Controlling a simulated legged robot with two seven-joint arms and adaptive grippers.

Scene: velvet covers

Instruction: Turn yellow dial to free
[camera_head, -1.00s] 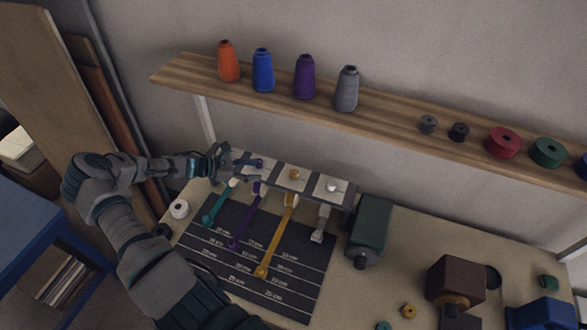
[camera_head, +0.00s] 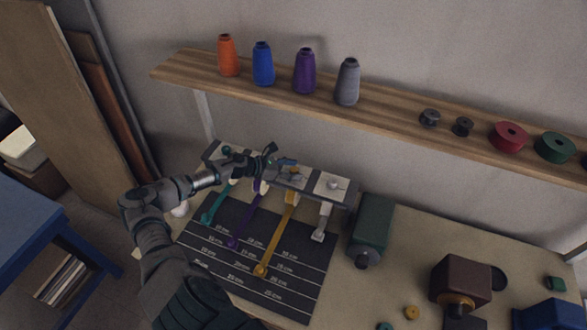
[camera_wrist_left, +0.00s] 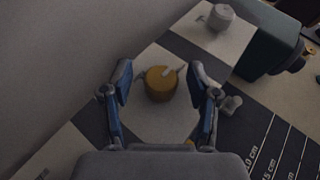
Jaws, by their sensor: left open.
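The yellow dial (camera_wrist_left: 161,83) sits on a pale square plate in the left wrist view. A small pale pointer mark shows at its upper right. My left gripper (camera_wrist_left: 160,80) is open, with one finger on each side of the dial and a gap to both. In the head view my left gripper (camera_head: 282,166) is over the row of dial plates and mostly covers the yellow dial. A yellow strap (camera_head: 276,238) runs from below that plate onto the black measuring mat (camera_head: 294,288). My right gripper is not in view.
A grey dial (camera_head: 333,184) is on the plate to the right; it also shows in the left wrist view (camera_wrist_left: 222,17). A dark green block (camera_head: 371,227) stands beside the row. A wooden shelf (camera_head: 390,122) with spools is above. Purple strap (camera_head: 241,222) and teal strap (camera_head: 215,206) lie left.

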